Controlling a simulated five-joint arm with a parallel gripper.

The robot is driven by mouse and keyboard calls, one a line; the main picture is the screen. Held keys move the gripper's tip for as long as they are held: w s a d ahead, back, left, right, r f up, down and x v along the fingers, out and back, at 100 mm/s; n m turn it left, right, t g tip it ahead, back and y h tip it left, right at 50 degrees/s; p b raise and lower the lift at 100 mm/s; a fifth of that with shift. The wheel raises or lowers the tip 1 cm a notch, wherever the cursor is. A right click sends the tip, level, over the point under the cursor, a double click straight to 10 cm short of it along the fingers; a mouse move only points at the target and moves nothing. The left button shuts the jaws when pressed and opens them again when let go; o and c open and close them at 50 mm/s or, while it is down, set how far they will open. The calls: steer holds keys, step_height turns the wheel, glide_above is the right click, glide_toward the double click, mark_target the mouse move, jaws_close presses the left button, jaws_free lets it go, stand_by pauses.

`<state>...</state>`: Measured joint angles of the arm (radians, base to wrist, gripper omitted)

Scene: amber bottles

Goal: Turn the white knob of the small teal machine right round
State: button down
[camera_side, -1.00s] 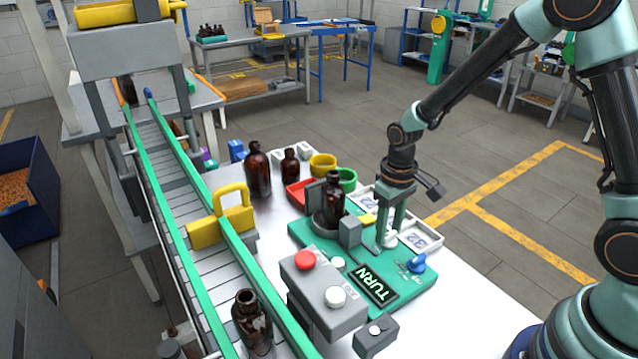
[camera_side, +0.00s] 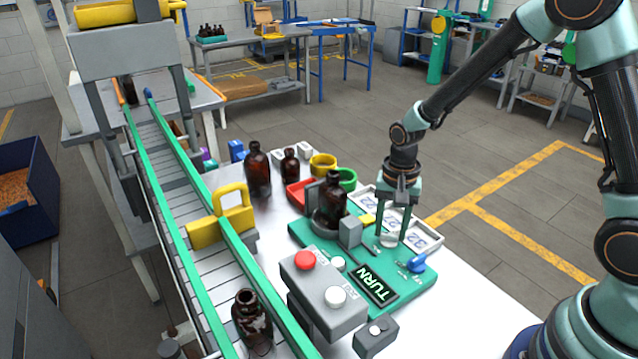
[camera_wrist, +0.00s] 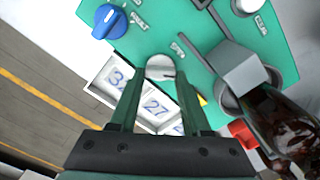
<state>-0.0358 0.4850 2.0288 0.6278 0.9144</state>
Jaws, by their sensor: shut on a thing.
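The small teal machine (camera_side: 345,262) stands on the white table, with a dark TURN display on its front part. Its white knob (camera_side: 389,240) sits towards the back right of the teal plate. My gripper (camera_side: 391,238) points straight down and is shut on the knob, one finger on each side. In the wrist view the white knob (camera_wrist: 160,68) shows between the fingertips (camera_wrist: 161,76), its round top marked by a thin dark line. An amber bottle (camera_side: 332,203) stands upright in the machine's grey holder; it also shows in the wrist view (camera_wrist: 290,125).
A blue knob (camera_side: 417,263) is close in front of my fingers. A tray with numbered compartments (camera_side: 430,235) lies behind them. A grey box with a red button (camera_side: 305,260) stands at the left front. A conveyor (camera_side: 185,190) runs along the left.

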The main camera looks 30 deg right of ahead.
steer(key=shift+m, duration=1.4)
steer(key=shift+c, duration=1.8)
jaws_free()
step_height(320, 180, up, 12)
steer(key=shift+r, duration=0.1)
